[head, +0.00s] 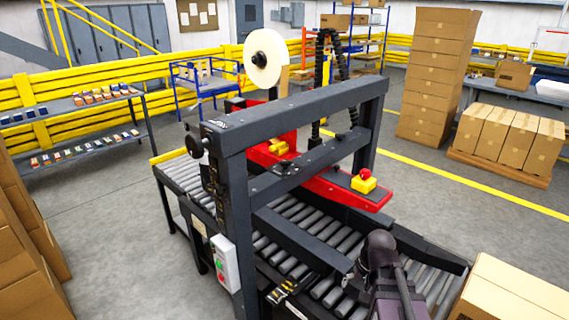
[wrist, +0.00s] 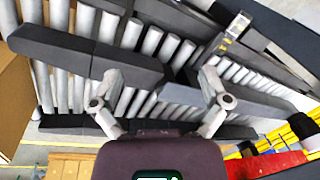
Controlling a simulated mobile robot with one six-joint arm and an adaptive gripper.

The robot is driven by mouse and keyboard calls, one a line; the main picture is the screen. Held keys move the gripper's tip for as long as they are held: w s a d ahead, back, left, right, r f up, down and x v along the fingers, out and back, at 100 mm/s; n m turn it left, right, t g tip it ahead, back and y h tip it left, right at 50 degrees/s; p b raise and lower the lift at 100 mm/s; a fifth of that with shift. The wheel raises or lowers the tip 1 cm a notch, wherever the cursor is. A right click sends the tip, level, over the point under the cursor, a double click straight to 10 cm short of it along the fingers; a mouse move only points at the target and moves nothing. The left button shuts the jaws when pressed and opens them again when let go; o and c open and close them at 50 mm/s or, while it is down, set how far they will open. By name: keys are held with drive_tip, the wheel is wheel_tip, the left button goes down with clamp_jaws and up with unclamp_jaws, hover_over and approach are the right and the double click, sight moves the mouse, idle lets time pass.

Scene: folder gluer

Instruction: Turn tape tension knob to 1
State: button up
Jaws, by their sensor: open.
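The case taper is a dark frame (head: 300,105) over a roller conveyor (head: 300,240), with a white tape roll (head: 264,60) above it at the back. A round black knob (head: 195,146) sticks out at the upper left of the frame; I cannot tell whether it is the tape tension knob, and no scale or number is readable. My gripper (wrist: 160,82) is open and empty in the wrist view, above the rollers (wrist: 130,95) and dark side rails. In the head view my arm is at the lower right, well apart from the black knob; the fingers cannot be made out there.
A red beam (head: 335,190) carries a yellow box with a red button (head: 363,182). A grey control box (head: 224,264) hangs on the near left post. Cardboard boxes stand at the lower left (head: 30,235) and lower right (head: 515,290). Floor left of the conveyor is clear.

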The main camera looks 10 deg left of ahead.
drive_tip(key=w+a+r+m+t+y, duration=0.1)
drive_tip(key=w+a+r+m+y, duration=0.1)
drive_tip(key=w+a+m+y, duration=0.35)
drive_tip(key=m+t+y, duration=0.7)
drive_tip(key=m+y, duration=0.1)
drive_tip(key=m, duration=0.9)
approach(290, 163)
drive_tip(key=v, duration=0.2)
drive_tip(key=shift+a+f, duration=0.15)
drive_tip(key=shift+f, duration=0.15)
drive_tip(key=shift+a, duration=0.15)
drive_tip(key=x, duration=1.3)
drive_tip(key=shift+w+a+r, duration=0.1)
drive_tip(key=shift+w+r, duration=0.1)
drive_tip(key=c, duration=1.2)
